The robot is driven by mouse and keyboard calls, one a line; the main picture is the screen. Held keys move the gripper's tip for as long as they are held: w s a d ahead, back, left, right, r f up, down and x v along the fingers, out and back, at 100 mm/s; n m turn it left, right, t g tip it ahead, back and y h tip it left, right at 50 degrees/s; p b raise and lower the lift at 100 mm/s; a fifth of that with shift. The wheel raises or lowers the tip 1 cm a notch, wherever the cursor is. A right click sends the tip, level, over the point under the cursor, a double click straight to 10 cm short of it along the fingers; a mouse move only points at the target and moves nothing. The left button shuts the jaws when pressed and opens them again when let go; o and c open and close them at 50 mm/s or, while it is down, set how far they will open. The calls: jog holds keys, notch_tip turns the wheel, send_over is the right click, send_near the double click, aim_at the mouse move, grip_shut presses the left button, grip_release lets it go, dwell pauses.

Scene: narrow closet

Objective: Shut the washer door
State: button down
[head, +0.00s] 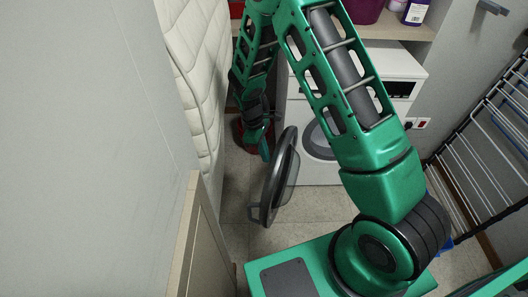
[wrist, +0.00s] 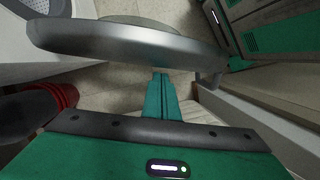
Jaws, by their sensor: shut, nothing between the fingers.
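The white washer (head: 312,165) stands at the back under the shelf, partly hidden behind my arm. Its round grey door (head: 279,180) stands wide open, swung out toward me on the left side of the washer's opening. My gripper (head: 264,150) is shut and empty, low on the left of the door, between it and the padded wall side. In the wrist view the door (wrist: 130,45) crosses the top of the picture, and the shut green fingers (wrist: 160,82) point at its lower edge. I cannot tell whether they touch it.
A white quilted mattress (head: 203,75) leans along the left wall, close to my arm. A red bucket (wrist: 58,97) is beside the gripper. A drying rack (head: 480,130) stands at the right. A wooden panel (head: 195,235) is at the near left. Some tiled floor is clear around the door.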

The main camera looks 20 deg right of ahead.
aim_at(279, 176)
jog(key=x, duration=0.6)
jog(key=shift+d+f, duration=0.1)
jog(key=shift+s, duration=0.15)
